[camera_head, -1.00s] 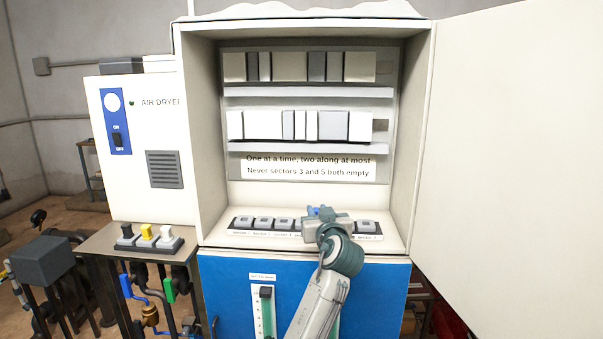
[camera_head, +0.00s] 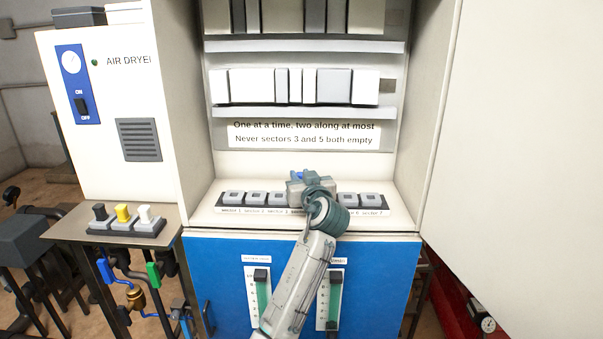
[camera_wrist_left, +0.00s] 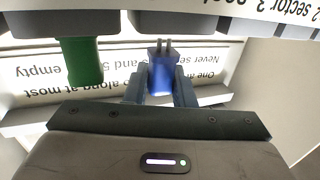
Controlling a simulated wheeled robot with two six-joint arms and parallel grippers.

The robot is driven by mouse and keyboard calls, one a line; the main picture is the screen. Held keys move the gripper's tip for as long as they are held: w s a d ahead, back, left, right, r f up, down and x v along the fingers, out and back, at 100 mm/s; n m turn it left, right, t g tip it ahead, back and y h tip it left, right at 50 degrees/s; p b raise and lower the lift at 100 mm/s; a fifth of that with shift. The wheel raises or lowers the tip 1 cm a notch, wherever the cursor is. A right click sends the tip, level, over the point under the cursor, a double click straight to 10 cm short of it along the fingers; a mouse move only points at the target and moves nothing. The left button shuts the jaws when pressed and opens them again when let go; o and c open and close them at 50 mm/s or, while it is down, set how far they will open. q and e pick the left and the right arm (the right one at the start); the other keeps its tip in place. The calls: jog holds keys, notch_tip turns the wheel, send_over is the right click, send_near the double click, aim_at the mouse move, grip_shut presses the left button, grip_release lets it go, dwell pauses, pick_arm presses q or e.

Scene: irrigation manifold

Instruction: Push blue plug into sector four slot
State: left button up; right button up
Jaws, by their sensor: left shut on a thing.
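My left gripper (camera_head: 306,186) is over the middle of the socket row (camera_head: 243,199) on the cabinet ledge. In the left wrist view my left gripper (camera_wrist_left: 160,92) is shut on the blue plug (camera_wrist_left: 162,73), whose two pins point at the grey sockets at the picture's top. Whether the pins touch a socket I cannot tell. A bit of blue (camera_head: 296,176) shows at the gripper in the head view. The sector four label and slot are mostly hidden behind my gripper. My right gripper is not in view.
A green plug (camera_wrist_left: 82,60) stands at a grey socket beside the blue one in the left wrist view. A rule sign (camera_head: 304,134) hangs behind the row. The open cabinet door (camera_head: 520,130) is at right. Black, yellow and white switches (camera_head: 123,214) sit at left.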

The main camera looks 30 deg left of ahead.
pick_arm(q)
jog(key=shift+f, duration=0.45)
jog(key=shift+s+d, duration=0.2)
jog(key=shift+d, duration=0.05)
jog(key=shift+w+a+f, duration=0.1)
jog(key=shift+a+f, duration=0.05)
jog(key=shift+b, duration=0.6)
dwell(0.5)
jog(key=shift+f+b, duration=0.5)
jog(key=o, duration=0.7)
